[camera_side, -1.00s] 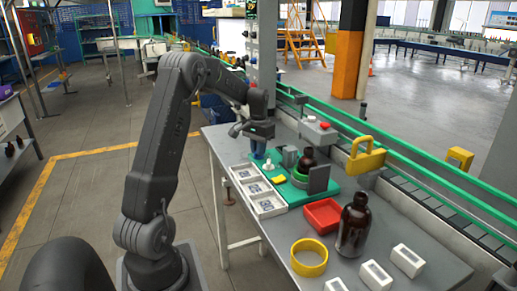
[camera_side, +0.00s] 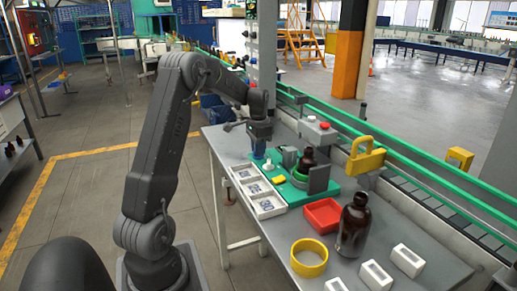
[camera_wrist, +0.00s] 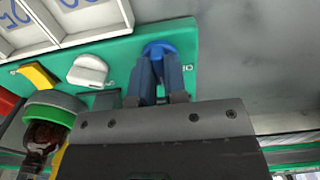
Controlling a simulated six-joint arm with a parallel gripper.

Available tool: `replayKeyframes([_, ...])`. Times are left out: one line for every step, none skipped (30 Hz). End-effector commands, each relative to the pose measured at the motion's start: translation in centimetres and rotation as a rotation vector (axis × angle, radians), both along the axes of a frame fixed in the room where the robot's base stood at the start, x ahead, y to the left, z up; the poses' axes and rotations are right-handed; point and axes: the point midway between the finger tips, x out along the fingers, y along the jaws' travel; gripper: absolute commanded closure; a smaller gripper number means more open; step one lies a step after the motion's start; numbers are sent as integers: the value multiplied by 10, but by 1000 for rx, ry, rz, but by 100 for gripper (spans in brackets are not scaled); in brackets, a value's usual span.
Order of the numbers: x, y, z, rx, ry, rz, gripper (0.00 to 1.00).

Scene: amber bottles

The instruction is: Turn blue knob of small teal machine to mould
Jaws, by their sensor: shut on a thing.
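The small teal machine (camera_side: 296,193) sits on the grey table. Its blue knob (camera_wrist: 158,48) is at one end of the teal base in the wrist view, partly hidden by my fingers. My gripper (camera_wrist: 160,68) is shut on the blue knob, with a finger on either side of it. In the side view my gripper (camera_side: 259,150) points down over the machine's far left corner. Printed letters next to the knob are partly covered, so I cannot read the full label or tell the knob's exact setting.
A white knob (camera_wrist: 88,70) and a yellow part (camera_wrist: 38,76) sit on the same base. A small brown bottle (camera_side: 307,160) stands in a green ring on the machine. A white tray (camera_side: 270,207), red tray (camera_side: 312,223), yellow ring (camera_side: 298,270) and large brown bottle (camera_side: 354,222) are nearby.

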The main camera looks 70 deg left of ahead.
Motion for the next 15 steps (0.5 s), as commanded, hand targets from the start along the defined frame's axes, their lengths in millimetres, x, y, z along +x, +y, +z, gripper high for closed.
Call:
replayKeyframes([0,0,0,1,-1,-1,100])
replayKeyframes([0,0,0,1,-1,-1,100])
replayKeyframes([0,0,0,1,-1,-1,100])
replayKeyframes([0,0,0,1,-1,0,100])
replayKeyframes([0,0,0,1,-1,0,100])
replayKeyframes([0,0,0,1,-1,0,100])
replayKeyframes([0,0,1,1,-1,0,100])
replayKeyframes([0,0,1,1,-1,0,100])
replayKeyframes([0,0,1,1,-1,0,86])
replayKeyframes([0,0,1,1,-1,1,84])
replayKeyframes([0,0,0,1,-1,1,81])
replayKeyframes([0,0,0,1,-1,1,77])
replayKeyframes([0,0,0,1,-1,1,74])
replayKeyframes([0,0,0,1,-1,1,71])
replayKeyframes([0,0,0,0,-1,1,67])
